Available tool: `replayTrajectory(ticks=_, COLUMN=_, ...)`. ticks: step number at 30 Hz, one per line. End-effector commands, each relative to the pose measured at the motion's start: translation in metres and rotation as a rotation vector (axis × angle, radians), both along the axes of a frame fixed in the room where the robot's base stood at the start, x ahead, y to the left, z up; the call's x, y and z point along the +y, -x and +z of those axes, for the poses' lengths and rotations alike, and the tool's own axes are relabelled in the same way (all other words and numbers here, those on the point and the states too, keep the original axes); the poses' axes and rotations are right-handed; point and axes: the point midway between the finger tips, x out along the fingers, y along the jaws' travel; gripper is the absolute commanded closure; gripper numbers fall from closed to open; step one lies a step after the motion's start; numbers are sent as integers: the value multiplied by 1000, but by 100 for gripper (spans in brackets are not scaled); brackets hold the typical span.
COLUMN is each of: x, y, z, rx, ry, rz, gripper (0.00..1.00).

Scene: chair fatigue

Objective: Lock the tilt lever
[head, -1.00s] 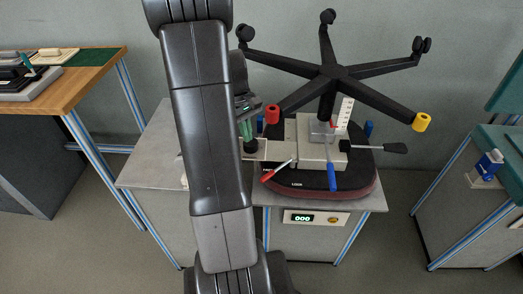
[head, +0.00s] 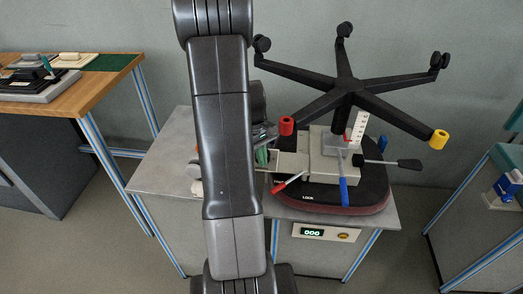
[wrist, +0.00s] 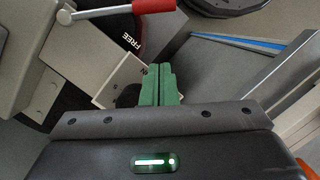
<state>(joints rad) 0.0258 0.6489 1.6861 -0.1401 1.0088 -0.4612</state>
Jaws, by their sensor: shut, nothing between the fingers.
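The tilt lever has a red grip (head: 287,184) on a thin metal rod, low on the left side of the upturned chair's mechanism. In the wrist view its red grip (wrist: 153,6) is at the top, close to the FREE label (wrist: 131,42). The LOCK label (head: 307,198) is to its right in the head view. My gripper (head: 262,157) is left of the mechanism, apart from the red grip. In the wrist view its green fingers (wrist: 160,85) are together and empty, over a pale lettered plate (wrist: 122,80). My arm hides part of the bench.
The chair base (head: 345,90) stands legs up on its seat (head: 330,197). A blue lever (head: 343,191) and a black paddle lever (head: 400,163) stick out nearby. A display box (head: 325,232) hangs at the bench front. Side tables stand left and right.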

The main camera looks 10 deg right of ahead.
Motion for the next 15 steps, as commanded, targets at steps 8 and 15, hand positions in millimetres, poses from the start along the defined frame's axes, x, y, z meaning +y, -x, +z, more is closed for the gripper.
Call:
replayTrajectory(ticks=8, x=-12, y=21, z=-43, rx=1, ry=1, rz=-2, gripper=100)
replayTrajectory(ticks=15, x=-23, y=40, z=-47, rx=0, ry=0, rz=0, gripper=100)
